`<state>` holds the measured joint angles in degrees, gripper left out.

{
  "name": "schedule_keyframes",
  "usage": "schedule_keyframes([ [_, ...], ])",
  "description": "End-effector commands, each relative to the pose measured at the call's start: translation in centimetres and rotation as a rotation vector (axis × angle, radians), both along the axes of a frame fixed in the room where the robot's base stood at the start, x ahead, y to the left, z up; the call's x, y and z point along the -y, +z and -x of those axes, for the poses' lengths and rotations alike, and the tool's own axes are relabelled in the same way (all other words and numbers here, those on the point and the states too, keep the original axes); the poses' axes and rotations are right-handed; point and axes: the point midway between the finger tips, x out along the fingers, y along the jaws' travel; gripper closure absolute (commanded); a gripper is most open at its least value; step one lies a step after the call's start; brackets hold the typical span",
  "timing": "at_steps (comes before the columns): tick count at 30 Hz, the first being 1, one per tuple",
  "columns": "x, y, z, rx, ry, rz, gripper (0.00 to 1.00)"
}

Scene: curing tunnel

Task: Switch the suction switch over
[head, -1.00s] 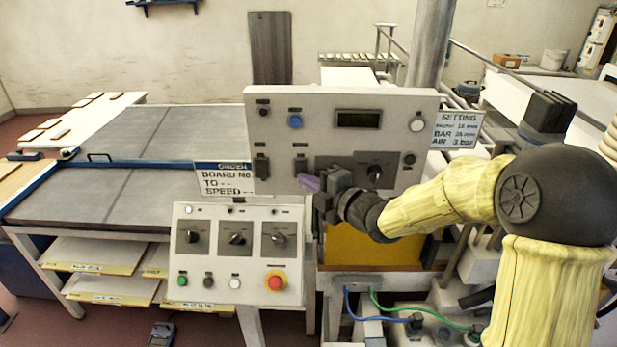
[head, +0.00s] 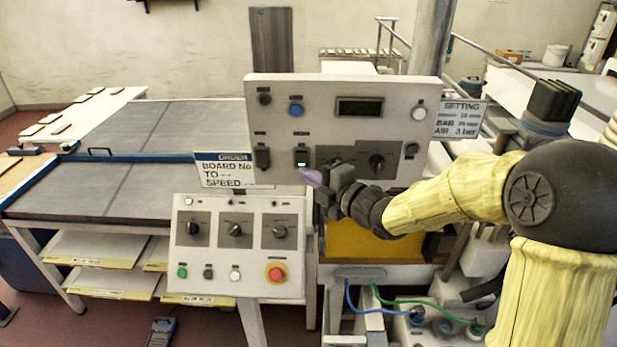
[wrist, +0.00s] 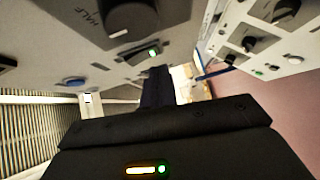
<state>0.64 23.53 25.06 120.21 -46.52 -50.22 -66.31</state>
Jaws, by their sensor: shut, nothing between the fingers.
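The upright grey control panel (head: 345,105) carries two dark rocker switches side by side at its lower left. The right rocker (head: 301,158) shows a small pale-green light; its label is too small to read, so I cannot confirm it is the suction switch. The left rocker (head: 262,157) is dark.
The lower sloped panel (head: 243,212) has several knobs and a red emergency stop (head: 275,274). A white order sign (head: 224,171) hangs at the left.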

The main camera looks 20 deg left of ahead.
Motion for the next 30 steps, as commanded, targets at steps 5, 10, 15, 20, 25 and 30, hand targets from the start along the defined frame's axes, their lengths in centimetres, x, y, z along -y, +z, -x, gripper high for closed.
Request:
schedule_keyframes([
  [5, 0.7, -0.8, 2.0, 0.004, 0.006, 0.001, 1.0],
  [10, 3.6, -1.0, 3.7, 0.003, 0.003, 0.002, 1.0],
  [15, 6.4, -1.2, 5.4, 0.004, 0.004, 0.001, 1.0],
  [20, 8.1, -1.3, 6.6, 0.002, 0.005, 0.0, 1.0],
  [25, 8.6, -1.2, 7.0, 0.0, 0.009, -0.001, 1.0],
  [30, 8.6, -1.2, 7.0, 0.0, 0.009, -0.001, 1.0],
])
